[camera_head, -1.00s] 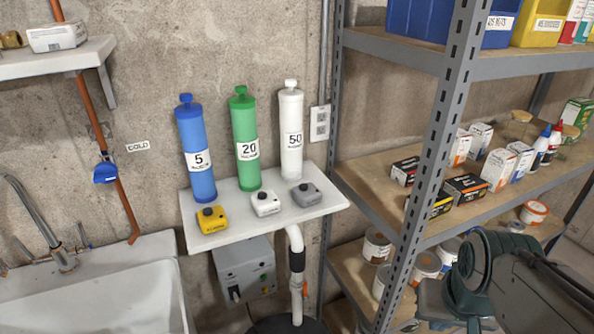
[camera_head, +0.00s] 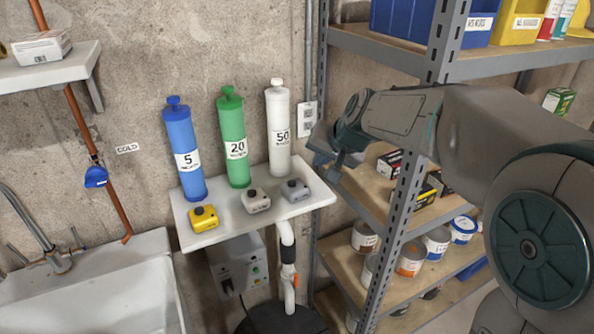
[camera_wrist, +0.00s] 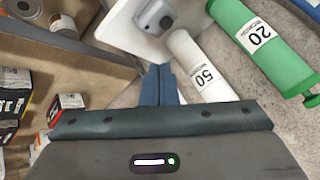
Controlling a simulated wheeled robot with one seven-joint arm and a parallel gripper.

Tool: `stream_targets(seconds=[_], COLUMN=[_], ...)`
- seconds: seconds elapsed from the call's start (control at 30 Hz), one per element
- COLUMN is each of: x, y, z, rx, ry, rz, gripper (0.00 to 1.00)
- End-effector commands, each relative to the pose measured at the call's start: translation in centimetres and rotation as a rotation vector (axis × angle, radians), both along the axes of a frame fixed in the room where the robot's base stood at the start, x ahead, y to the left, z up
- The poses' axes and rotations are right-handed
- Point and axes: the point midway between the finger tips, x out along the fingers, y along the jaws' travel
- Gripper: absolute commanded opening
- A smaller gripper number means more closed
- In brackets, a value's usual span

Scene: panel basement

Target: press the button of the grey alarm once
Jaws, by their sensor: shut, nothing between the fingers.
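The grey alarm (camera_head: 296,190) with a dark button on top sits at the right end of a small white wall shelf (camera_head: 240,228). In the wrist view the grey alarm (camera_wrist: 153,14) is near the top edge, beyond my fingertips. My gripper (camera_head: 322,146) is to the right of and above the alarm, apart from it. Its fingers are shut and empty; in the wrist view the closed fingertips (camera_wrist: 158,72) point up the picture toward the shelf. A white alarm (camera_head: 256,200) and a yellow alarm (camera_head: 204,218) stand to the left of the grey one.
Blue (camera_head: 185,150), green (camera_head: 234,140) and white (camera_head: 279,125) cylinders stand behind the alarms. A metal rack (camera_head: 400,195) with boxes and cans stands at the right, close to my arm. A sink (camera_head: 90,290) is at lower left. The space in front of the shelf looks clear.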

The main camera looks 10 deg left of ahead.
Motion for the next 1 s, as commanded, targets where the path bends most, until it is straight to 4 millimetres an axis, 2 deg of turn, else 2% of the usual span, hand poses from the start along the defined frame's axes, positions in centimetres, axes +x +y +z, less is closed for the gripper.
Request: stream_targets(seconds=[0.03, 0.1, 0.2, 0.3, 0.77, 1.0], x=[1.2, 2.6, 3.8, 4.3, 4.3, 4.3], y=[2.1, 4.1, 6.1, 7.0, 7.1, 7.1], z=[0.5, 0.9, 1.3, 1.5, 1.2, -0.9], rx=[0.022, 0.051, 0.08, 0.094, 0.096, 0.096], ry=[-0.011, -0.028, -0.044, -0.051, -0.052, -0.051], rz=[0.007, 0.006, 0.005, 0.003, 0.003, 0.004], gripper=[0.0, 0.0, 0.0, 0.0, 0.0, 0.0])
